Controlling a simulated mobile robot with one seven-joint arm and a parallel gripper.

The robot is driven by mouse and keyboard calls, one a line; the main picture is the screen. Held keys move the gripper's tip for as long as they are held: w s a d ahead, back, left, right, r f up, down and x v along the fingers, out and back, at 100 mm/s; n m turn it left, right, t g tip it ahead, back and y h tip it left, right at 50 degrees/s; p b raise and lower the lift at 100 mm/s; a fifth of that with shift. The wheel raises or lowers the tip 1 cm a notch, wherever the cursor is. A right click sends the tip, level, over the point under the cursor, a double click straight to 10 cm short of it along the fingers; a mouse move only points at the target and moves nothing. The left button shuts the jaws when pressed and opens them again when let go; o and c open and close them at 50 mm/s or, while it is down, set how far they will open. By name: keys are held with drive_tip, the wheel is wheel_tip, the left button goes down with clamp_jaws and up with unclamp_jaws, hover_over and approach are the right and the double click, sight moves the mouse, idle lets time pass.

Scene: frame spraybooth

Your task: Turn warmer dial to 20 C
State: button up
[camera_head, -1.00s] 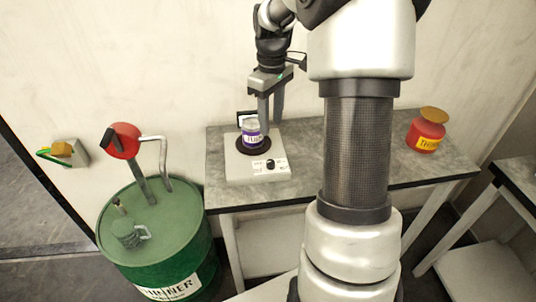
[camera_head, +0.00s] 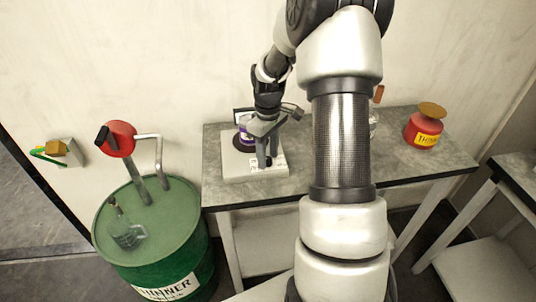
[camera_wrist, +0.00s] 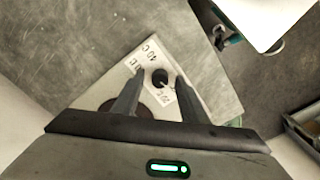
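The warmer (camera_head: 235,170) is a pale box on the left of the grey bench, with a dark round plate. A purple-labelled can (camera_head: 243,138) on the plate is partly hidden by my gripper. The small black dial (camera_wrist: 160,77) is on the warmer's front panel (camera_wrist: 147,68), with printed temperature marks around it; one reads 40 C and others are partly unreadable. My gripper (camera_wrist: 158,82) points down over the panel. Its fingers are apart, with the dial showing between the tips; contact is not clear. In the head view my gripper (camera_head: 267,162) hides the dial.
A red thinner container (camera_head: 424,128) stands at the bench's right. A green thinner drum (camera_head: 150,230) with a red-headed pump (camera_head: 120,140) and clear mug (camera_head: 128,236) stands left of the bench (camera_head: 305,180). My arm hides the bench's middle.

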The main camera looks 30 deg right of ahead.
clamp_jaws()
drive_tip(key=m, duration=0.5)
drive_tip(key=shift+m, duration=0.4)
drive_tip(key=m, duration=0.4)
drive_tip(key=shift+m, duration=0.4)
idle(0.4)
unclamp_jaws()
